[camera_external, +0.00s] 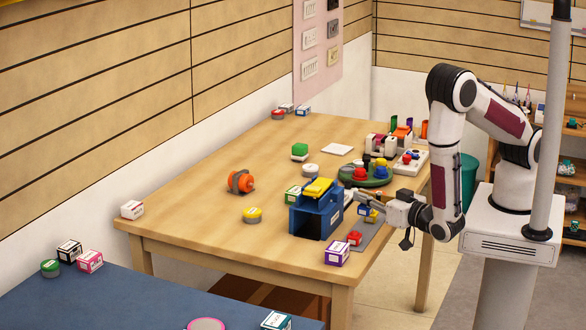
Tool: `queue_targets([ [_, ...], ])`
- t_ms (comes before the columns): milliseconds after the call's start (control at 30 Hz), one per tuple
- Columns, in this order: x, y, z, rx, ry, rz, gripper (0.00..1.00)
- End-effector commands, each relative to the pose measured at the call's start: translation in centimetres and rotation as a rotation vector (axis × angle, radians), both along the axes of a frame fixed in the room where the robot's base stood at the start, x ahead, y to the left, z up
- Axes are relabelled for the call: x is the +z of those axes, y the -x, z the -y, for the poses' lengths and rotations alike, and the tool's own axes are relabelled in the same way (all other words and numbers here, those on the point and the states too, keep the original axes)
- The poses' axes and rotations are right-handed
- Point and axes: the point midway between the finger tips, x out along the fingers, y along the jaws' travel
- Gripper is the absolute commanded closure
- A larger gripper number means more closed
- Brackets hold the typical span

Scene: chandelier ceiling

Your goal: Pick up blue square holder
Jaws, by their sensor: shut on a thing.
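The blue square holder (328,221) is a boxy blue block with a dark opening in its front. A yellow piece lies on its top. It appears upright at the right part of the wooden table. My gripper (354,195) reaches in from the right, its fingers level with the holder's upper right side. It looks shut on the holder there, though the fingertips are small and partly hidden. I cannot tell whether the holder is off the table.
The wooden table (198,219) has free room at its left. A purple-and-white box (337,252), a red item (354,238) and a yellow-topped tin (252,215) stand near the holder. A green round tray (378,181) with coloured pieces is behind. An orange roll (245,181) lies left.

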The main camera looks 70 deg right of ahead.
Motion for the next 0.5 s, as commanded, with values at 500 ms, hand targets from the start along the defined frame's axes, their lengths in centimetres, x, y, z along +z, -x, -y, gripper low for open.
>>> queue_targets([
  [500, 3.4, 0.0, 0.0, 0.0, 0.0, 0.0, 1.0],
])
